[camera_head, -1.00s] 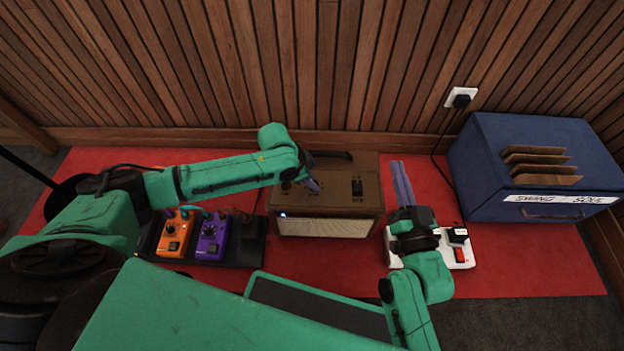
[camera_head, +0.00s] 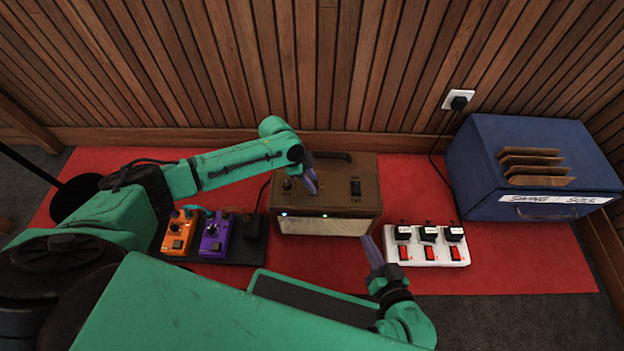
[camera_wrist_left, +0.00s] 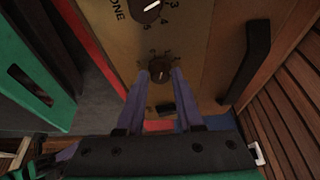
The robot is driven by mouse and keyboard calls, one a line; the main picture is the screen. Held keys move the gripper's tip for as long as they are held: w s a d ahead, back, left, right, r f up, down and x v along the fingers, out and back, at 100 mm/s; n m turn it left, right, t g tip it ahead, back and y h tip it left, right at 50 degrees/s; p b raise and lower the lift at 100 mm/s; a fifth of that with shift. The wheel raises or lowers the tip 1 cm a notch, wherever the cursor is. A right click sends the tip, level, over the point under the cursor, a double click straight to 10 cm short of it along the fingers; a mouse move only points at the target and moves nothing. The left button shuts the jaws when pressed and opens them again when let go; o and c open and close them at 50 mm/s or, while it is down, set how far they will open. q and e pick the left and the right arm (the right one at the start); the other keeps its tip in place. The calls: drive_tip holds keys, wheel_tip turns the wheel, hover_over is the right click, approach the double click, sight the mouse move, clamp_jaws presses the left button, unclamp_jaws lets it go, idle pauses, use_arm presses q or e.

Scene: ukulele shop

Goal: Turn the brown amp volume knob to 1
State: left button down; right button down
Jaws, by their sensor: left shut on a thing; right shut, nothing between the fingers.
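The brown amp (camera_head: 336,172) stands on the red mat against the wall. My left gripper (camera_head: 312,190) reaches down onto its top panel and hides the knob there. In the left wrist view, its purple fingers (camera_wrist_left: 160,76) are shut on a dark knob (camera_wrist_left: 159,68) ringed by markings. The pointer setting is too small to read. Another dark knob (camera_wrist_left: 148,9), labelled TONE, is beyond it, with a white pointer. My right gripper (camera_head: 367,240) is shut and empty, low beside the amp's front right corner.
A white power strip (camera_head: 432,252) with red switches lies right of the amp. Orange (camera_head: 179,234) and purple (camera_head: 214,238) pedals sit at left. A blue case (camera_head: 540,160) stands at the far right. The amp's black switch (camera_head: 356,187) is right of my left gripper.

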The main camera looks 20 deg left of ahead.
use_arm(q)
drive_tip(key=shift+m+g+b, duration=0.3)
drive_tip(key=shift+m+g, duration=0.2)
drive_tip(key=shift+m, duration=0.8)
use_arm(e)
drive_tip(key=shift+f, duration=0.3)
use_arm(q)
drive_tip(key=c, duration=0.6)
unclamp_jaws()
drive_tip(key=shift+o, duration=0.2)
drive_tip(key=p+v, duration=0.6)
drive_tip(key=v, duration=0.8)
drive_tip(key=shift+r, duration=0.25)
use_arm(e)
wheel_tip(320, 180, up, 7)
drive_tip(key=g, duration=0.1)
drive_tip(key=shift+n, duration=0.3)
use_arm(q)
drive_tip(key=shift+f, duration=0.1)
use_arm(e)
drive_tip(key=shift+d, duration=0.1)
